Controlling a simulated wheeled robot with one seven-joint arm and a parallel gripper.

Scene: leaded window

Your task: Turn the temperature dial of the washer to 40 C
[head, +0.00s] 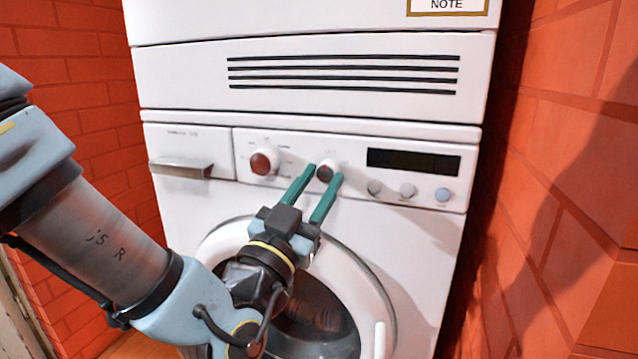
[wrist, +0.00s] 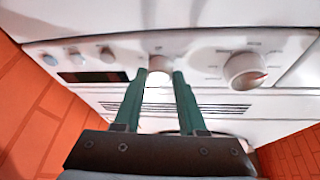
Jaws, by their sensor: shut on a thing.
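The white washer (head: 420,240) has two dials on its panel. The smaller dial (head: 326,171), with a dark centre, sits between the fingertips of my gripper (head: 325,174), one finger on each side. In the wrist view the same dial (wrist: 159,78) is held between the green fingers (wrist: 160,74). My gripper is shut on it. The larger dial (head: 264,162), with a red-brown face, is to its left in the head view; in the wrist view it (wrist: 245,70) is on the right. The marks around the smaller dial are too small to read, so its setting cannot be told.
A dark display (head: 413,162) and several round buttons (head: 408,190) are right of the held dial. A drawer handle (head: 181,168) juts out at the left. The round door (head: 375,270) is below my gripper. Brick walls (head: 565,150) stand close on both sides.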

